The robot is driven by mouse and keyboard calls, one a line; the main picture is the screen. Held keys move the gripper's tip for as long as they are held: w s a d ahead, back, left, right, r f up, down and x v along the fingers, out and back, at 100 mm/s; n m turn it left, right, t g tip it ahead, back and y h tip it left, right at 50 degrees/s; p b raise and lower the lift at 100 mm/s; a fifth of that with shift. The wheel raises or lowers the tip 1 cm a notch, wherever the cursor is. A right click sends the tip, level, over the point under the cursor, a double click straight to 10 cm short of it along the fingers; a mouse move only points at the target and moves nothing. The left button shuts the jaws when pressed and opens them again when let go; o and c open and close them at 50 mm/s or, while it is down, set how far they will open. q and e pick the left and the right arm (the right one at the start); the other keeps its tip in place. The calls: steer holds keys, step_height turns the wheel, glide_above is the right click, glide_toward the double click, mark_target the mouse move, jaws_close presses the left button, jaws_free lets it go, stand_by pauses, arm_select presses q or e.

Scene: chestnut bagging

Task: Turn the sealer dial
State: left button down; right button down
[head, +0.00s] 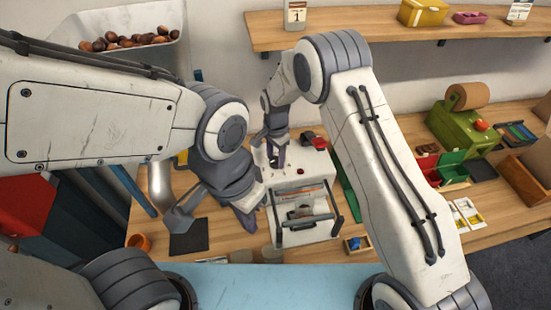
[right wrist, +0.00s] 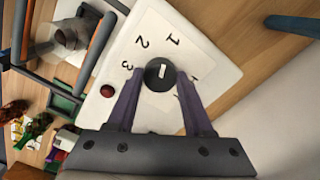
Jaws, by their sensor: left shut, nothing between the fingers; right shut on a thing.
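The white sealer (head: 318,165) stands on the wooden bench in the middle of the head view. Its dial (right wrist: 160,73) is a round black knob with a white mark. It sits on a white plate printed with numbers, of which 1, 2 and 3 are readable. The white mark runs roughly up and down in the right wrist view. My right gripper (right wrist: 158,88) has its fingers on both sides of the dial, shut on it; in the head view it reaches down to the sealer's top (head: 273,163). My left gripper (head: 181,218) is shut and empty, left of the sealer.
A red button (right wrist: 107,90) is near the dial. A dark mat (head: 189,237) and an orange cup (head: 139,242) lie left of the sealer. A chestnut hopper (head: 128,57) is at upper left. A green machine (head: 455,135) and trays stand right. A shelf (head: 370,25) runs above.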

steer(key=n+b, duration=0.1)
steer(key=n, duration=0.1)
steer(key=shift+f+n, duration=0.1)
steer(key=shift+n, duration=0.3)
steer(key=n+b, duration=0.2)
steer(key=n, duration=0.1)
steer(key=shift+n, duration=0.3)
steer(key=n+b, duration=0.1)
steer(key=n, duration=0.2)
steer(key=shift+n, duration=0.3)
steer(key=n+b, duration=0.1)
steer(key=n, duration=0.2)
steer(key=shift+w+n, duration=0.1)
steer(key=shift+n, duration=0.2)
steer(key=n, duration=0.3)
steer(key=shift+n+b, duration=0.3)
steer(key=shift+b, duration=0.05)
steer(key=n, duration=0.3)
steer(key=shift+a+n, duration=0.1)
steer(key=shift+n, duration=0.2)
steer(key=n+b, duration=0.1)
steer(key=n, duration=0.2)
steer(key=shift+n, duration=0.3)
steer(key=shift+r+n, duration=0.2)
steer(key=shift+n, duration=1.7)
